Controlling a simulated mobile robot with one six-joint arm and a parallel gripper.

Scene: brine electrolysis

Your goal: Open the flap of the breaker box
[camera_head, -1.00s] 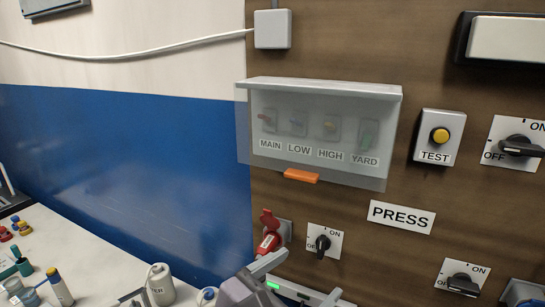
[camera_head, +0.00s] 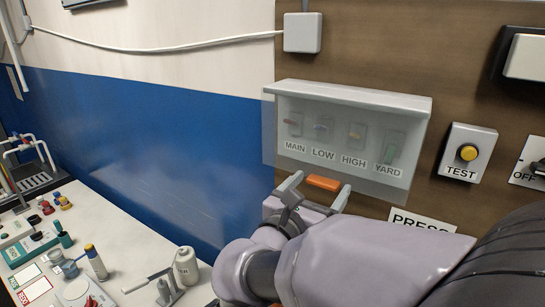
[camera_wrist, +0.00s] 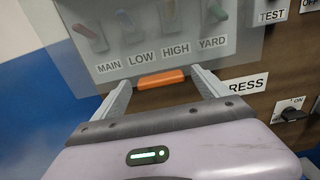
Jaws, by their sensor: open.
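The breaker box (camera_head: 350,98) is mounted on the brown wall panel. Its clear flap (camera_head: 270,140) hangs down shut over several switches labelled MAIN, LOW, HIGH and YARD. An orange tab (camera_head: 323,183) sits at the flap's lower edge; it also shows in the wrist view (camera_wrist: 161,79). My gripper (camera_head: 316,190) is open, with one finger to each side of the tab. In the wrist view my gripper (camera_wrist: 163,80) has its fingertips around the tab's two ends, with gaps. I cannot tell whether the tab is at fingertip depth.
A TEST button box (camera_head: 469,152) and a PRESS label (camera_head: 421,221) are to the right. A rotary knob (camera_wrist: 292,112) is at the right in the wrist view. A cluttered white table (camera_head: 125,235) stands at lower left. The space left of the box is clear.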

